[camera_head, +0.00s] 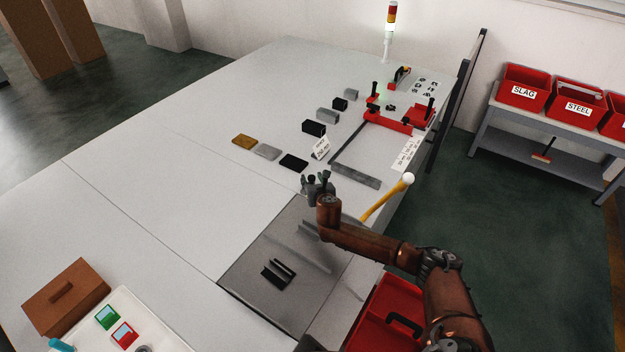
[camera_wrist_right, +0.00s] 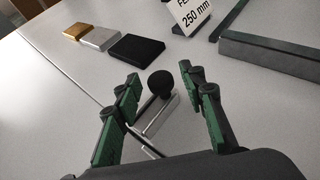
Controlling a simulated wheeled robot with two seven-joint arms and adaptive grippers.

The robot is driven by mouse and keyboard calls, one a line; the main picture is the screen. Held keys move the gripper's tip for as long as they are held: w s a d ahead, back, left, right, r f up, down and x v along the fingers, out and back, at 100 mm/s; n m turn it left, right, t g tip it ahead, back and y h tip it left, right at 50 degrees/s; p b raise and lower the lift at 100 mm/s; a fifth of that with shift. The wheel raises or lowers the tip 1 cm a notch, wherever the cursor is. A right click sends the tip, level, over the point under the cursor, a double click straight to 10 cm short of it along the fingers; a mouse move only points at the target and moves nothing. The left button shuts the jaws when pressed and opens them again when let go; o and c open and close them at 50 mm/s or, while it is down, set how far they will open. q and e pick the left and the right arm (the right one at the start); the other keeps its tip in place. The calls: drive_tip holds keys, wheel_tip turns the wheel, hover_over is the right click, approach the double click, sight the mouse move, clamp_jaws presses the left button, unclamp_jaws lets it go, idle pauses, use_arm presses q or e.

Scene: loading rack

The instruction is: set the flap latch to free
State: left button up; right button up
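A black ball knob on a short metal lever (camera_wrist_right: 160,83), which looks like the flap latch, stands on the light table top in the right wrist view. My right gripper (camera_head: 318,184) is at the far corner of the dark grey plate (camera_head: 240,275) in the head view. In the right wrist view my right gripper (camera_wrist_right: 160,77) is open, its green-padded fingers on either side of the knob with visible gaps. I cannot tell whether the knob is fully between the fingertips or just beyond them. The latch's markings are not visible. My left gripper is not in view.
Yellow, grey and black blocks (camera_head: 293,162) lie beyond the gripper, near a "250 mm" sign (camera_wrist_right: 190,14). A grey bar (camera_head: 356,176) and a yellow handle with a white end (camera_head: 390,196) are to the right. A red fixture (camera_head: 388,122) stands farther back. The table's left middle is clear.

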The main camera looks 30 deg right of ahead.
drive_tip(key=v, duration=1.2)
drive_tip(key=shift+f, duration=0.1)
idle(0.4)
